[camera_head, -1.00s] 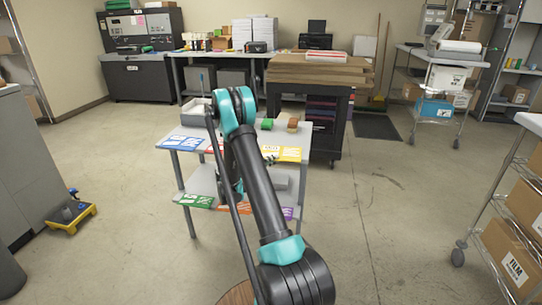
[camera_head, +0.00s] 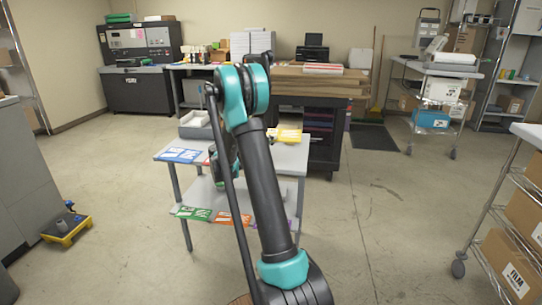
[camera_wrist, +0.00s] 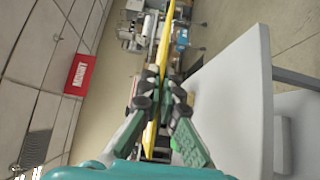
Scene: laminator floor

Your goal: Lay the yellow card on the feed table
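The yellow card (camera_head: 286,135) is raised above the small grey table (camera_head: 292,160) in the head view. In the wrist view the yellow card (camera_wrist: 158,70) shows nearly edge-on between the fingers of my gripper (camera_wrist: 158,98), which are closed on it. A dark machine with a grey ledge (camera_head: 135,69) stands at the back left; I cannot tell for sure whether this ledge is the feed table.
A blue card (camera_head: 180,155) and a partly hidden red card lie at the small table's front edge. Green (camera_head: 195,213) and orange (camera_head: 233,219) cards lie on its lower shelf. A cart with brown boards (camera_head: 318,82) stands behind. Floor at left is open around a yellow trolley (camera_head: 67,229).

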